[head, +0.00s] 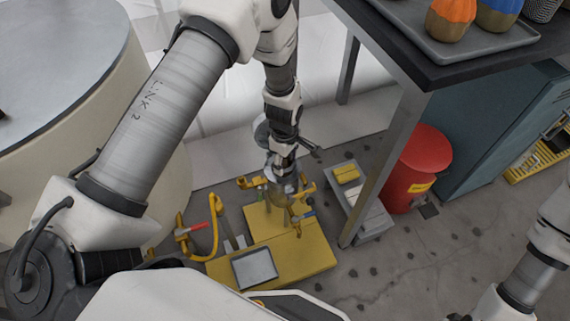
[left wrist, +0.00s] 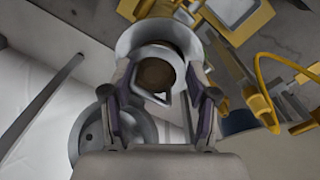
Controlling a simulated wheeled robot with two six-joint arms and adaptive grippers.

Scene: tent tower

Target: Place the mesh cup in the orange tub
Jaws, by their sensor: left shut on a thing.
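My left gripper (head: 284,184) hangs low over yellow fittings, with its arm coming in from the left. In the left wrist view its fingers (left wrist: 160,97) are shut on a pale grey round thing (left wrist: 130,42) with a brown round middle. I cannot tell whether this is the mesh cup. A mesh-patterned grey cup (head: 541,9) stands at the top right edge of the head view, partly cut off. An orange tub-like container (head: 450,17) with a gold lower part stands left of it. My right gripper is out of view.
A dark tray (head: 462,45) on a table holds these containers and a blue one (head: 498,14). Below are a yellow platform (head: 300,259), a yellow hose (head: 213,245), a grey bin (head: 372,222) and a red drum (head: 407,180). The floor at lower right is mostly clear.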

